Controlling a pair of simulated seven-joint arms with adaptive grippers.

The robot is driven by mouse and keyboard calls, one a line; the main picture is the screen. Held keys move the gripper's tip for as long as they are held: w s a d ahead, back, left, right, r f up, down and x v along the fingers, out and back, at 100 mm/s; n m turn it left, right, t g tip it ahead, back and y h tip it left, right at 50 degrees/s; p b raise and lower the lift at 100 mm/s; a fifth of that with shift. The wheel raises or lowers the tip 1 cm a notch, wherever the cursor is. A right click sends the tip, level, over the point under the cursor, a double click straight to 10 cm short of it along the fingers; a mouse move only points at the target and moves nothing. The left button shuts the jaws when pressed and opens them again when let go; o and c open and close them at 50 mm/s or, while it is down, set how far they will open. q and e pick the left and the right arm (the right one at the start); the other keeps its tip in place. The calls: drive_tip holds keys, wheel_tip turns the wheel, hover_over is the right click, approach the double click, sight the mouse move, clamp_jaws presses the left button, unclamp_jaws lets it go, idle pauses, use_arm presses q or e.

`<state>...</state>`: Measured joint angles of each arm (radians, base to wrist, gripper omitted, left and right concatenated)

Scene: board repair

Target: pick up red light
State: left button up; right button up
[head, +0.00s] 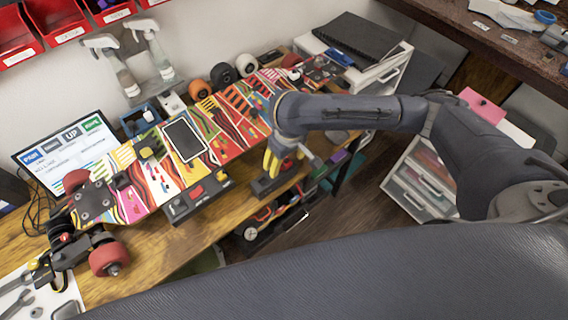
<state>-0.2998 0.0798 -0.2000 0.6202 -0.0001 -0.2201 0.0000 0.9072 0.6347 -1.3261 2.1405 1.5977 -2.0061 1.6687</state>
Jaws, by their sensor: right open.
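A small red piece (196,192), which may be the red light, sits on a dark box (181,211) at the front edge of the workbench. It is too small to be sure. My right gripper (275,163) points down over the bench's front edge, to the right of that box. It is open, and yellow parts show at its fingers. A second dark block (264,187) lies just below it. I see nothing held. My left gripper is not in view.
A colourful skateboard deck (215,122) with a phone-like device (184,140) on it spans the wooden bench (190,240). A laptop (68,150), spray bottles (158,60) and several wheels (222,75) stand behind. A drawer unit (425,180) stands at right.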

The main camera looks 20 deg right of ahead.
sight(284, 162)
drive_tip(key=shift+w+f, duration=0.15)
drive_tip(key=shift+f, duration=1)
drive_tip(key=c, duration=1.3)
drive_tip(key=shift+r, duration=0.15)
wheel_tip(284, 162, up, 20)
